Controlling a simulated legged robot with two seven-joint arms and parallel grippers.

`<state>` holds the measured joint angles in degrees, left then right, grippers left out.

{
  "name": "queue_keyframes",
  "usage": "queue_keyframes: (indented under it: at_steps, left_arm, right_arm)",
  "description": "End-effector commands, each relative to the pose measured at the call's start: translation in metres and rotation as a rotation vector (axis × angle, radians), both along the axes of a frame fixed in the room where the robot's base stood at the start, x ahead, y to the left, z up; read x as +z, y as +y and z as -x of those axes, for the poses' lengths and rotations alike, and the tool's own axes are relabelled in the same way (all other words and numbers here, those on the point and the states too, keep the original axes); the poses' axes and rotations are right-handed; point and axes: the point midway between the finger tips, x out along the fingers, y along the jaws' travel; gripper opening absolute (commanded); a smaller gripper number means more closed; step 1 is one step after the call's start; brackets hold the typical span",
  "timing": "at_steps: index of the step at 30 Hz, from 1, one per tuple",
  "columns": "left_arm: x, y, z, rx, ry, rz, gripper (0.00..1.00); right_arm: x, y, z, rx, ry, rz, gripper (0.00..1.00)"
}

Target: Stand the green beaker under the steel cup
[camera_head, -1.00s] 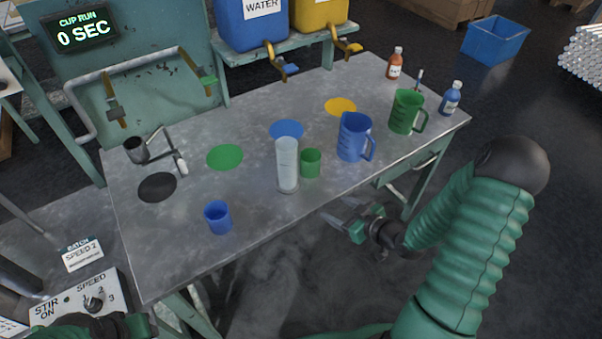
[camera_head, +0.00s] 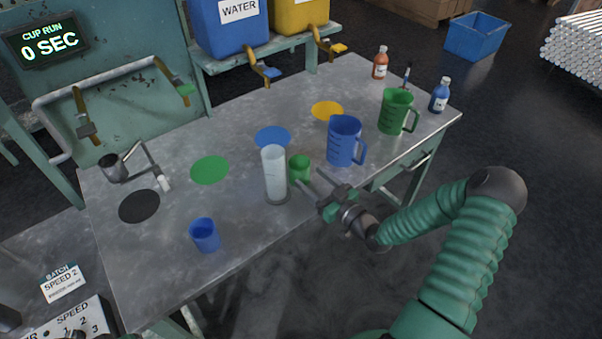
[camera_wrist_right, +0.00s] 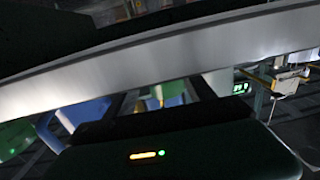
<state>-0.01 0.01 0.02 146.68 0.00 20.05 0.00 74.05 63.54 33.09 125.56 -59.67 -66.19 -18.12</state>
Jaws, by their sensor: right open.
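The small green beaker (camera_head: 299,168) stands upright on the steel bench, just right of a tall clear cylinder. The steel cup (camera_head: 112,168) is held on a hinged arm at the bench's left end, above and behind a black disc (camera_head: 139,206). My right gripper (camera_head: 309,178) is open at the bench's front edge, its fingers pointing towards the beaker and close to it; I cannot tell if they touch. In the right wrist view a green patch, seemingly the beaker (camera_wrist_right: 173,100), shows between the fingers. My left gripper is not in view.
The clear cylinder (camera_head: 275,175) stands close left of the beaker, and a blue jug (camera_head: 345,141) close right. A green jug (camera_head: 395,112) and bottles stand farther right. A small blue beaker (camera_head: 205,235) is at the front left. Flat green (camera_head: 209,170) and blue discs lie behind.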

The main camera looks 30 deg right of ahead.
Motion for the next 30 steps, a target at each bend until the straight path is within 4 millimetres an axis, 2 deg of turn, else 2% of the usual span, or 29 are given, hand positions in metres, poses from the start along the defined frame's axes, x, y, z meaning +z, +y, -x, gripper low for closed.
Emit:
queue_keyframes:
  at_steps: [10, 17, 20, 30]
  left_arm:
    - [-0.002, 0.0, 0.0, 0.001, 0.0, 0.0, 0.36]
    - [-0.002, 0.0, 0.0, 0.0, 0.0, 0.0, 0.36]
    - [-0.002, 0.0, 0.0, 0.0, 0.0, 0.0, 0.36]
    - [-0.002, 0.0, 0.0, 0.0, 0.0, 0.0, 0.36]
  right_arm:
    - [0.007, 0.006, -0.051, 0.001, -0.001, 0.0, 0.63]
    - [0.007, 0.005, -0.055, 0.0, 0.0, -0.001, 0.63]
    - [0.007, 0.005, -0.055, 0.0, 0.0, -0.001, 0.52]
    - [0.007, 0.006, -0.055, 0.001, 0.001, 0.0, 0.08]
